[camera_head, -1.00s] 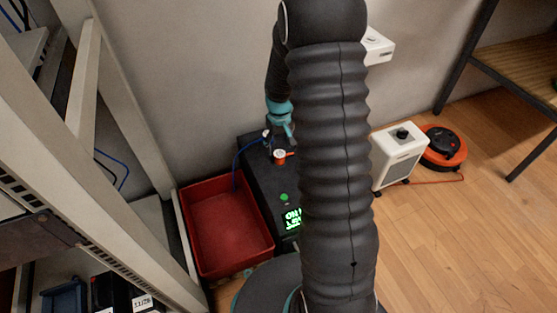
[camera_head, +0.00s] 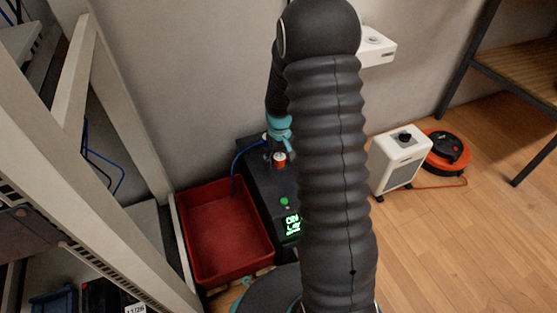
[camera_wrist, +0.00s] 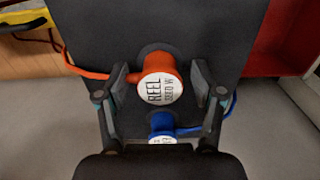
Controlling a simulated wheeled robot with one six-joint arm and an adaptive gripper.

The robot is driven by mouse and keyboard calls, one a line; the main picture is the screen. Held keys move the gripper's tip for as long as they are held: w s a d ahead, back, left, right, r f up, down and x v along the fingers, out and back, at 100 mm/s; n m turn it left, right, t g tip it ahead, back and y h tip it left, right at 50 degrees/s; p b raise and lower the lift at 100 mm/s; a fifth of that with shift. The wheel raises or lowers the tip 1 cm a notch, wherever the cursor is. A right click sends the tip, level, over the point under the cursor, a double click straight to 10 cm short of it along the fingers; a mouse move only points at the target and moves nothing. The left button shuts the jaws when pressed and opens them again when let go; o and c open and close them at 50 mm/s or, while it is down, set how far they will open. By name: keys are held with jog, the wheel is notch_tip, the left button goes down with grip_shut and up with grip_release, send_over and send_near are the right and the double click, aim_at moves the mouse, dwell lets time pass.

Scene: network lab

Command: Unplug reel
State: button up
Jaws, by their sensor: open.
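The orange plug (camera_wrist: 160,80), with "REEL" on its white cap, stands in the top of a black power unit (camera_wrist: 240,15). In the wrist view my gripper (camera_wrist: 160,75) is open, one finger on each side of the plug, with gaps left and right. A blue plug (camera_wrist: 162,122) is closer to the palm, its cap partly hidden. In the head view my gripper (camera_head: 281,138) is right above the orange plug (camera_head: 280,160) on the black unit (camera_head: 262,185). The orange cable reel (camera_head: 447,152) lies on the floor at the right.
A red bin (camera_head: 225,235) stands left of the unit, and a blue cable (camera_head: 238,165) hangs over its edge. A white heater (camera_head: 399,160) stands between unit and reel. A rack (camera_head: 100,140) is at the left. The floor at lower right is clear.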

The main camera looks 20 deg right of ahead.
aim_at(280, 157)
dwell(0.7)
grip_shut()
jog(key=shift+r, duration=0.1)
jog(key=shift+r+p, duration=2.1)
jog(key=shift+r, duration=0.8)
